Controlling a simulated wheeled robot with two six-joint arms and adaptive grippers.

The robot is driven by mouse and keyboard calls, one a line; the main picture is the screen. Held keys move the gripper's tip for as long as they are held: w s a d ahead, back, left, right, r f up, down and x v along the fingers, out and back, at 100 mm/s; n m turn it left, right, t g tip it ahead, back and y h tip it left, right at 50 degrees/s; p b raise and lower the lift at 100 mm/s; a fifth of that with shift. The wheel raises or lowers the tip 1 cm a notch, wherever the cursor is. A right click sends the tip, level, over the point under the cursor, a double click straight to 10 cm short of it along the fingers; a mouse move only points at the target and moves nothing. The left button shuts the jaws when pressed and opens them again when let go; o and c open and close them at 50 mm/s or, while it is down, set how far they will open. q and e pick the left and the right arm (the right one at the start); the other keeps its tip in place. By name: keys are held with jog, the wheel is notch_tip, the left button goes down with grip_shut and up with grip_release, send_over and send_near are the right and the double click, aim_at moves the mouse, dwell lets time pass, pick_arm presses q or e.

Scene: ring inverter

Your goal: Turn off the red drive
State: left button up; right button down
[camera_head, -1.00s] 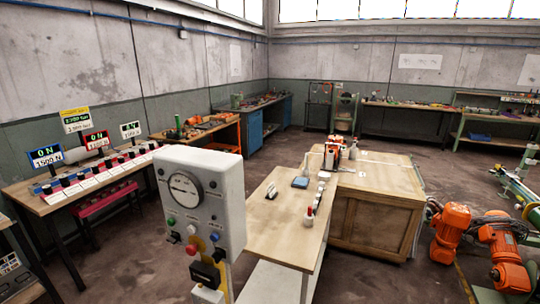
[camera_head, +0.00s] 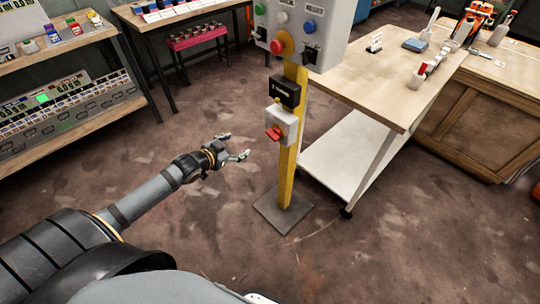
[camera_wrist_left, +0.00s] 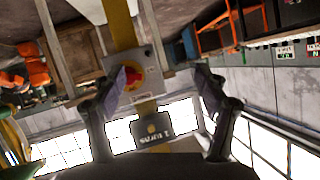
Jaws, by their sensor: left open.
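My left gripper (camera_head: 236,147) is open and empty, just left of the yellow post in the head view. A light grey switch box (camera_head: 287,118) with a red handle (camera_head: 274,133) is mounted on the post, to the right of the fingertips and apart from them. In the left wrist view, the red knob on a yellow plate (camera_wrist_left: 134,77) shows beyond and between the open fingers (camera_wrist_left: 160,88). A black unit (camera_head: 285,92) sits above the switch box. No label marking the red drive is readable in the head view. My right gripper is not seen.
The grey control panel (camera_head: 302,30) with coloured buttons tops the yellow post (camera_head: 288,178), which stands on a floor plate (camera_head: 283,214). A wooden bench (camera_head: 385,88) stands close on the right. Shelves with displays (camera_head: 60,105) stand left. The floor around the post is clear.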

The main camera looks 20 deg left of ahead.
pick_arm(q)
jog(key=m+h+b, duration=0.1)
jog(key=m+h, duration=0.1)
send_near(272, 134)
jog(key=b+x, duration=0.5)
jog(key=x, duration=0.2)
jog(key=shift+f, duration=0.15)
jog(key=shift+w+d+f, duration=0.2)
jog(key=shift+w, duration=0.4)
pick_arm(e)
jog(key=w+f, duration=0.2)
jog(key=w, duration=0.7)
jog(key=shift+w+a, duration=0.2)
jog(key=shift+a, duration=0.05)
